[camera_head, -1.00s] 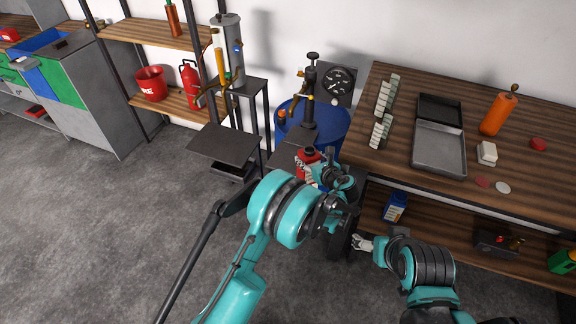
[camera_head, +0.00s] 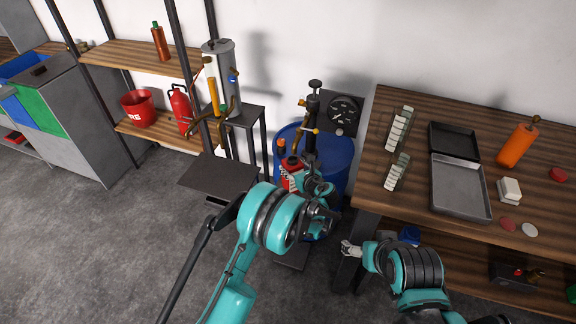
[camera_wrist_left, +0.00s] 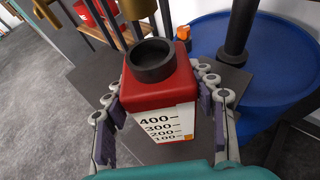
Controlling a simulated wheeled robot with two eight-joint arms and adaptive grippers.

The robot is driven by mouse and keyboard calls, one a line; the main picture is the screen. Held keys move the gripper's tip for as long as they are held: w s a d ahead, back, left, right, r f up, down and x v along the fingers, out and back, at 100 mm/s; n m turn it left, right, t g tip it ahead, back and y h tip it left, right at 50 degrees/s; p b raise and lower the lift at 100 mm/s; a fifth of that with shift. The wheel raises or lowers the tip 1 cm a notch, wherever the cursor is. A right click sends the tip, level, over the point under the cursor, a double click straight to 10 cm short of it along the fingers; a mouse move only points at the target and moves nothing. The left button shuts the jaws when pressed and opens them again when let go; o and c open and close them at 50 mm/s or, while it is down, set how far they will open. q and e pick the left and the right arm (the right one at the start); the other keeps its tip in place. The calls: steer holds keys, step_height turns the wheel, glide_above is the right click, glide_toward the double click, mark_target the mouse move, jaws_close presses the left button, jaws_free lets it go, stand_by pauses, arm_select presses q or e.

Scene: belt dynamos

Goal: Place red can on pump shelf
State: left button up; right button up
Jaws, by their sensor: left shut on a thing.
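The red can (camera_head: 291,165) is in my left gripper (camera_head: 303,183), in front of the blue drum and black hand pump (camera_head: 312,125). In the left wrist view the red can (camera_wrist_left: 160,85) has a black round mouth and a white label with a printed scale. The fingers of my left gripper (camera_wrist_left: 163,112) are on both sides of it. A dark flat shelf (camera_wrist_left: 88,88) shows below and around the can. I cannot tell whether the can's base touches it. My right gripper (camera_head: 350,248) is empty near the workbench's left leg; its opening is too small to judge.
The blue drum (camera_head: 340,165) stands behind the can, with a gauge (camera_head: 344,108) on the wall. A dark plate (camera_head: 218,174) sits left. The wooden workbench (camera_head: 405,215) at right holds a metal tray (camera_head: 460,190) and an orange bottle (camera_head: 518,145). Floor is free at front left.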

arm_select(q)
steer(key=f, duration=0.1)
steer(key=f+b, duration=0.1)
steer(key=f, duration=0.1)
steer(key=shift+s+d, duration=0.15)
steer(key=shift+s, duration=0.1)
steer(key=shift+w+f, duration=0.1)
steer(key=shift+f, duration=0.05)
steer(key=o, duration=1.6)
